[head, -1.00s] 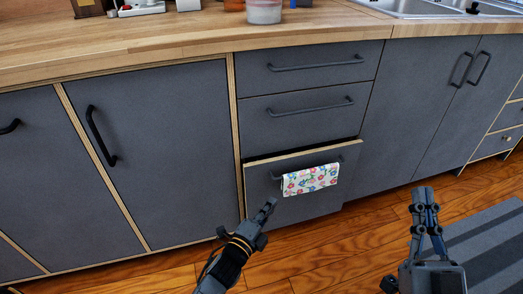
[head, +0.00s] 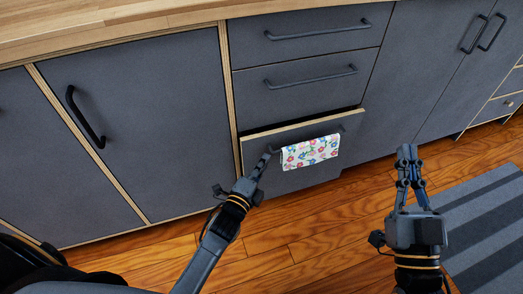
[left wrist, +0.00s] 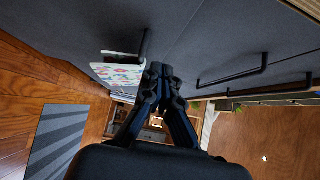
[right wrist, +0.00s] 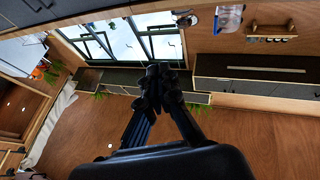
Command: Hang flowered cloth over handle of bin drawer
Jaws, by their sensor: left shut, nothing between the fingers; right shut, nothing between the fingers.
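The flowered cloth (head: 310,152) hangs over the handle of the lowest drawer, the bin drawer (head: 262,135), which stands slightly open. The cloth also shows in the left wrist view (left wrist: 118,73). The dark drawer handle (head: 341,128) shows at both sides of the cloth. My left gripper (head: 268,156) is shut and empty, just left of the cloth by the handle's left end; I cannot tell whether it touches the handle. My right gripper (head: 407,150) is shut and empty, raised in front of the cabinets, right of the drawer and apart from the cloth.
Two shut drawers (head: 305,75) with bar handles are above the bin drawer. A cabinet door (head: 130,140) with a vertical handle is to the left. A wooden countertop (head: 100,22) runs above. A striped grey rug (head: 490,225) lies on the wooden floor at right.

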